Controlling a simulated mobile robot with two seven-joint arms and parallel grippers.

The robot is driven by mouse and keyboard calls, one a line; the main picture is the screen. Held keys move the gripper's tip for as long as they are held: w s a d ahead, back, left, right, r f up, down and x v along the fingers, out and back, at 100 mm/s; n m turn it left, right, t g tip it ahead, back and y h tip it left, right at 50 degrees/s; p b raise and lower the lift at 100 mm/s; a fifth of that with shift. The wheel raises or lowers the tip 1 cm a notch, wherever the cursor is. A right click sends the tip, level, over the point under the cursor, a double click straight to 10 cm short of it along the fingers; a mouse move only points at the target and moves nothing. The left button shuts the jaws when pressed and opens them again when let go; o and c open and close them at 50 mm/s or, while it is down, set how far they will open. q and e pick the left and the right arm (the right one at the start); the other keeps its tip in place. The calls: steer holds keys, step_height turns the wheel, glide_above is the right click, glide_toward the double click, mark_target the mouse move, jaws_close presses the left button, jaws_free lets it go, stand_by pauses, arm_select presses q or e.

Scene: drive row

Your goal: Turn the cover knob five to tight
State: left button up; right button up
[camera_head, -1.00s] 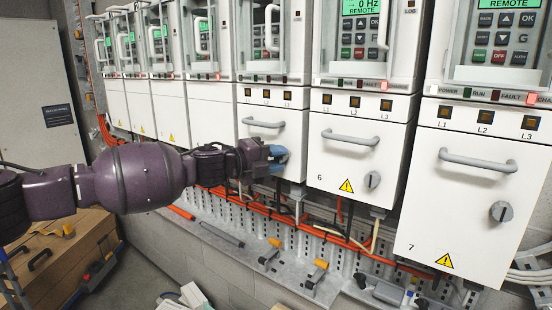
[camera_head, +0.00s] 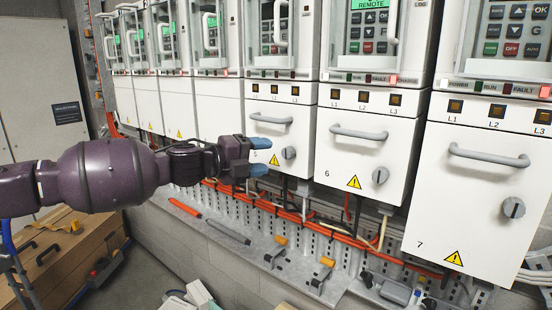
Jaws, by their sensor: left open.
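The cover knob of drive five (camera_head: 289,153) is a small grey round knob at the lower right of its white cover (camera_head: 295,121), beside a yellow warning triangle. My left gripper (camera_head: 262,157) has blue fingertips and is open, to the left of the knob and apart from it. Its fingers hide part of cover five's left side and most of the number 5. A grey bar handle (camera_head: 271,119) sits above the knob. My right gripper is not in view.
Cover six (camera_head: 345,149) and cover seven (camera_head: 464,233) stand to the right, each with a handle and a grey knob. Orange cables (camera_head: 330,234) and a metal ledge (camera_head: 245,255) run below. A wooden chest (camera_head: 55,265) stands at lower left.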

arm_select(q)
steer(key=v, duration=0.4)
steer(key=shift+s+a+b, duration=0.2)
steer(key=shift+a+b, duration=0.05)
steer(key=shift+b, duration=0.05)
